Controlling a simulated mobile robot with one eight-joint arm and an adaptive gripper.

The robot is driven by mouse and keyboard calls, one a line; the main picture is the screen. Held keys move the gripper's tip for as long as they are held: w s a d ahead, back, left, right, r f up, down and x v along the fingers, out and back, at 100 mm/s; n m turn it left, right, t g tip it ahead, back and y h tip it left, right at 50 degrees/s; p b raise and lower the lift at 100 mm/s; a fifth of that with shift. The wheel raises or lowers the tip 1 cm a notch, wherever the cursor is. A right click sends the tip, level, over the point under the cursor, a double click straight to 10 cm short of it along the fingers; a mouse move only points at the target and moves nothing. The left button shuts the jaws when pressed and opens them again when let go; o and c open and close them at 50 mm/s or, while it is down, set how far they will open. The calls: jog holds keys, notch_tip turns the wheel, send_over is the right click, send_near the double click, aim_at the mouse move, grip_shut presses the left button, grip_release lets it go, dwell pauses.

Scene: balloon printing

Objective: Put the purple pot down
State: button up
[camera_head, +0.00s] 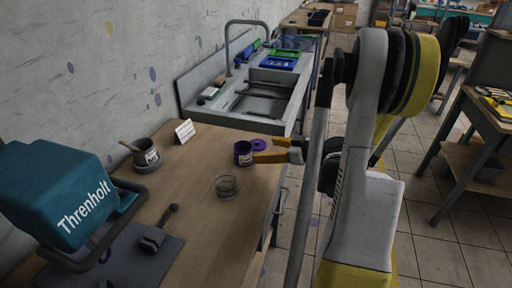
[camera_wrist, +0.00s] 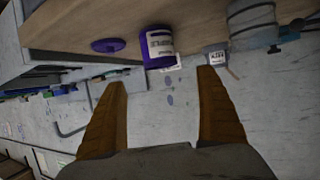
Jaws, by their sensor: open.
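The purple pot (camera_head: 243,154) stands upright near the right edge of the wooden table (camera_head: 190,165), with a white label on its side. A purple lid (camera_head: 259,144) lies flat on the table just behind it. My gripper (camera_head: 262,152) reaches in from the right with its yellow fingers beside the pot. In the wrist view the purple pot (camera_wrist: 158,48) appears beyond the open fingertips of my gripper (camera_wrist: 162,78), with nothing held between them. The purple lid (camera_wrist: 108,45) is left of the pot there. Whether a finger touches the pot cannot be told.
A grey sink (camera_head: 255,100) is behind. Bare tabletop lies left of the pot.

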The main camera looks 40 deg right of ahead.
jog(key=a+r+g, duration=0.1)
jog(key=a+r, duration=0.1)
jog(key=a, duration=0.4)
jog(key=a+r+g, duration=0.2)
jog(key=a, duration=0.5)
jog(key=a+r+m+g, duration=0.1)
jog(key=a+r, duration=0.1)
jog(key=a, duration=0.4)
jog(key=shift+s+a+r+g, duration=0.1)
jog(key=shift+s+a+g, duration=0.05)
jog(key=shift+a+g, duration=0.25)
jog(key=s+a+r+m+g+h, duration=0.1)
jog(key=s+a+r+h, duration=0.1)
jog(key=s+a, duration=1.1)
jog(key=shift+s+r+h, duration=0.15)
jog(key=shift+r+h, duration=0.25)
jog(key=shift+r, duration=0.2)
